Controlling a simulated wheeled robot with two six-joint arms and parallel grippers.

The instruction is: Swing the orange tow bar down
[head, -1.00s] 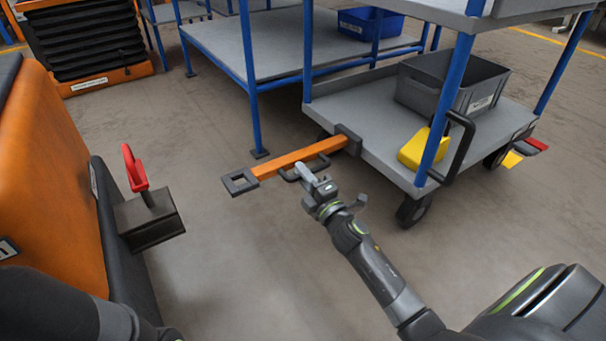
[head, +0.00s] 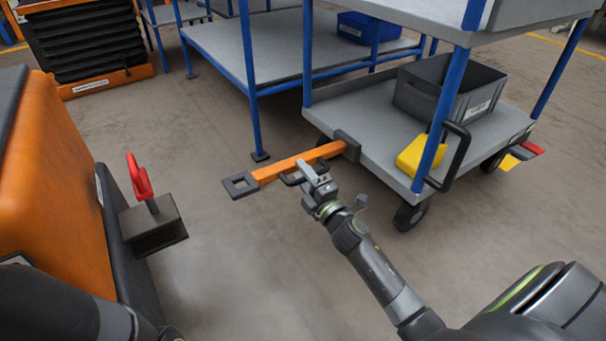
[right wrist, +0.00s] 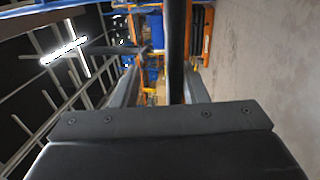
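The orange tow bar (head: 283,171) sticks out to the left from a dark bracket (head: 347,145) on the cart. A dark square eye (head: 241,185) forms its free end. A black loop handle (head: 289,181) sits on the bar's near side. My right gripper (head: 307,174) is at this handle. In the right wrist view a dark bar, seemingly the handle (right wrist: 177,50), runs between the two fingers (right wrist: 165,85). The fingers stand apart, with a gap on the left of the bar. My left gripper is out of view.
The grey cart deck (head: 375,160) carries a grey crate (head: 435,100) and a yellow block (head: 412,155). An orange vehicle (head: 55,190) stands at left, with a dark hitch (head: 153,228) and red pin handle (head: 139,178). Floor between hitch and bar is clear.

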